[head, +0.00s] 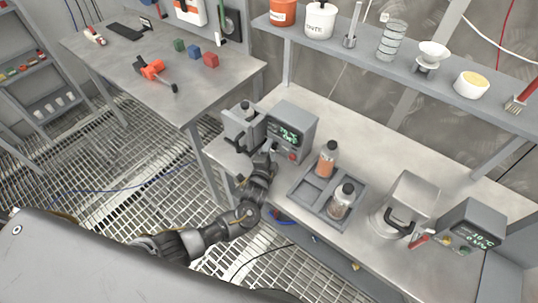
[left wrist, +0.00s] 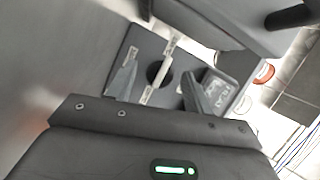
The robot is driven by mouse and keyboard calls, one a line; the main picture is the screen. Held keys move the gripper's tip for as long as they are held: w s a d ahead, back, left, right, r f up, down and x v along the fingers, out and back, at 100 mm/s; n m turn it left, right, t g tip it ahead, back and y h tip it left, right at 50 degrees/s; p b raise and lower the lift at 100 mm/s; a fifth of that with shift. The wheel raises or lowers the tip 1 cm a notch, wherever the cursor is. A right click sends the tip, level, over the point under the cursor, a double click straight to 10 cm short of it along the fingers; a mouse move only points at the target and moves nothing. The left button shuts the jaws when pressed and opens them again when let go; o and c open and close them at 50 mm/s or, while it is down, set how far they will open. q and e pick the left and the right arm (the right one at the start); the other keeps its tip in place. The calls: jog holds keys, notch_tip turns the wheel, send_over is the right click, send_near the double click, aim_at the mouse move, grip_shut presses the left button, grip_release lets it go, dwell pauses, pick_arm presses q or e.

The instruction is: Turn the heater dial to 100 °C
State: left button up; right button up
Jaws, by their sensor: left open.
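A grey box unit (head: 291,128) with a lit green display stands at the left of the bench. Its display text is too small to read surely. In the left wrist view its dark front panel (left wrist: 133,48) carries a round black dial (left wrist: 153,73) with a pale bar across it. My left gripper (head: 268,153) is at this front and hides the dial in the head view. In the left wrist view its open fingers (left wrist: 157,88) stand either side of the dial, with a gap visible; contact cannot be told. My right gripper is not in view.
A grey tray (head: 297,193) with two bottles stands right of the unit. A lidded metal pot (head: 408,200) and a second display unit (head: 470,226), reading about 10 °C, stand at the right. A shelf (head: 400,62) runs above the bench.

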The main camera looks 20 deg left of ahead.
pick_arm(q)
jog(key=s, duration=0.7)
jog(key=s+r+b, duration=0.1)
jog(key=s, duration=0.2)
jog(key=shift+s, duration=0.35)
